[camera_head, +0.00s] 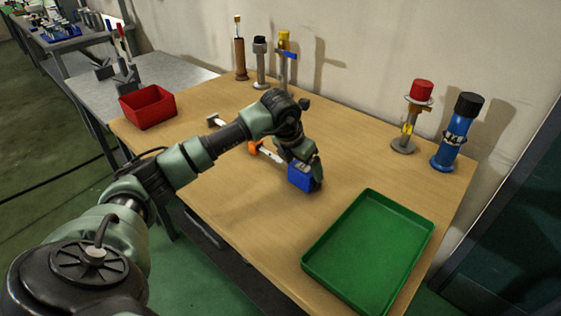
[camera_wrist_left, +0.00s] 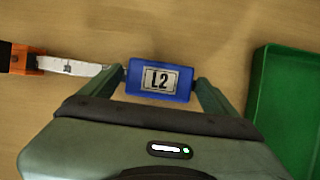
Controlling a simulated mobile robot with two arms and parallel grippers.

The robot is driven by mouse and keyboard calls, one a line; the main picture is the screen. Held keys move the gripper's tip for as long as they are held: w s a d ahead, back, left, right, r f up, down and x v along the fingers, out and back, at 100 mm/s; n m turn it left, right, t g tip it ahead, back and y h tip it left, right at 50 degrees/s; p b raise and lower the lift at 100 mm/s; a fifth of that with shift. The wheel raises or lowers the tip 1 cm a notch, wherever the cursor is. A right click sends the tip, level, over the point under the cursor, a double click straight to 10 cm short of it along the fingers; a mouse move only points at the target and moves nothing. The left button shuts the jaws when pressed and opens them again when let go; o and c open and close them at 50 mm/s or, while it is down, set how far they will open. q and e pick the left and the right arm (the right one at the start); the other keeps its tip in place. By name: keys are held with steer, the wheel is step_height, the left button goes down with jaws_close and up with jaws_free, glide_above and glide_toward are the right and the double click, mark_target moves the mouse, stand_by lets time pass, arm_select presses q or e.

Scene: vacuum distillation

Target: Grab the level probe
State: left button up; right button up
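In the left wrist view my left gripper (camera_wrist_left: 160,77) appears to touch both sides of the block. The block looks on or very close to the table. My right gripper is not in view.
An orange-ended tool (camera_head: 254,147) with a white bar lies beside the block. A green tray (camera_head: 368,255) is at the front right. A red bin (camera_head: 147,107) is at the left. Upright instruments, including a blue cylinder (camera_head: 456,134), stand along the wall. Bare tabletop lies between.

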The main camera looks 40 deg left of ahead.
arm_select(q)
steer(key=c, duration=1.5)
steer(key=shift+w+r, duration=0.1)
steer(key=shift+c, duration=0.7)
steer(key=shift+r, duration=0.1)
